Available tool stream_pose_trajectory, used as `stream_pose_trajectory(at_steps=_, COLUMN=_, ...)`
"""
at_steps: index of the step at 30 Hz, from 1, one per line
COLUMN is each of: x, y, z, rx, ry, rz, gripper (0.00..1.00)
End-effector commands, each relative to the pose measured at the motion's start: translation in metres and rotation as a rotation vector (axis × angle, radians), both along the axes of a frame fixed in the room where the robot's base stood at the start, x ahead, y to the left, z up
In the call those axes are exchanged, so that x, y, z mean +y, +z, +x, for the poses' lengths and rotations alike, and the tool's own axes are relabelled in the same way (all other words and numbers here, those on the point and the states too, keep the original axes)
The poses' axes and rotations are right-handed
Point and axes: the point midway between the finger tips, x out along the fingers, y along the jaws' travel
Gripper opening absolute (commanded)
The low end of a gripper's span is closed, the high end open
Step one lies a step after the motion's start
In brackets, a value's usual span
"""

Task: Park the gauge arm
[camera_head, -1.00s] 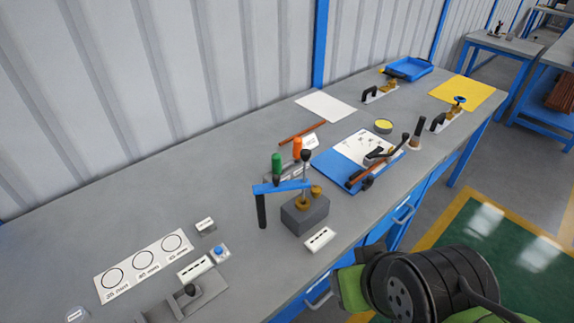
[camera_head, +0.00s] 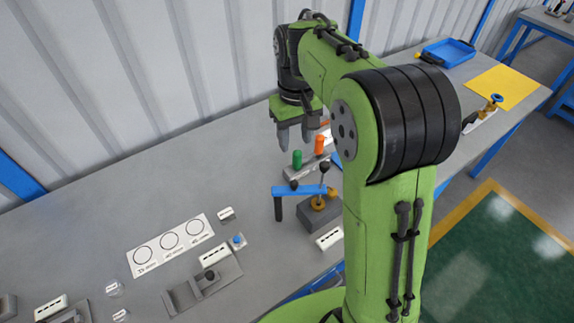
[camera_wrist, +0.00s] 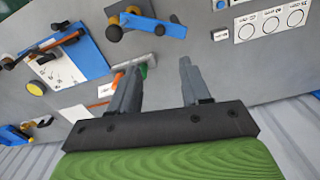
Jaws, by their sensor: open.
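The gauge arm (camera_head: 302,190) is a blue bar across the top of a dark grey block (camera_head: 318,215). A black cylinder hangs down from its left end. A brass knob and an upright post with a black ball top stand by its right end. In the wrist view the blue bar (camera_wrist: 155,25) shows near the top centre, with the block (camera_wrist: 130,8) at the picture edge. My gripper (camera_head: 297,138) points down, open and empty, above and behind the gauge arm, apart from it. Its two fingers (camera_wrist: 160,68) are spread in the wrist view.
A rack with a green (camera_head: 297,159) and an orange handle (camera_head: 320,146) stands behind the block, below my gripper. A white label (camera_head: 329,238) lies in front. A card with circles (camera_head: 170,244) and a grey fixture (camera_head: 205,284) lie left. My arm hides the bench's middle.

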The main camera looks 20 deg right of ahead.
Motion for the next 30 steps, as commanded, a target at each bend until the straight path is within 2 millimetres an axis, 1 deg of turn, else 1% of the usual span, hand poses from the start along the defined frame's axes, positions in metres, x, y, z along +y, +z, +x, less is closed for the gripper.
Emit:
stream_pose_trajectory(at_steps=12, x=0.0, y=-0.103, z=-0.002, rx=0.005, ry=-0.001, rz=0.0, gripper=0.47)
stream_pose_trajectory(at_steps=15, x=0.0, y=-0.126, z=-0.002, rx=0.003, ry=-0.001, rz=0.0, gripper=0.47)
stream_pose_trajectory(at_steps=18, x=0.0, y=-0.143, z=-0.002, rx=0.002, ry=-0.001, rz=0.0, gripper=0.47)
stream_pose_trajectory(at_steps=22, x=0.0, y=-0.154, z=-0.002, rx=-0.001, ry=-0.002, rz=0.0, gripper=0.47)
stream_pose_trajectory(at_steps=29, x=0.0, y=-0.155, z=-0.002, rx=-0.002, ry=-0.002, rz=0.0, gripper=0.47)
stream_pose_trajectory(at_steps=30, x=0.0, y=-0.155, z=-0.002, rx=-0.002, ry=-0.002, rz=0.0, gripper=0.46)
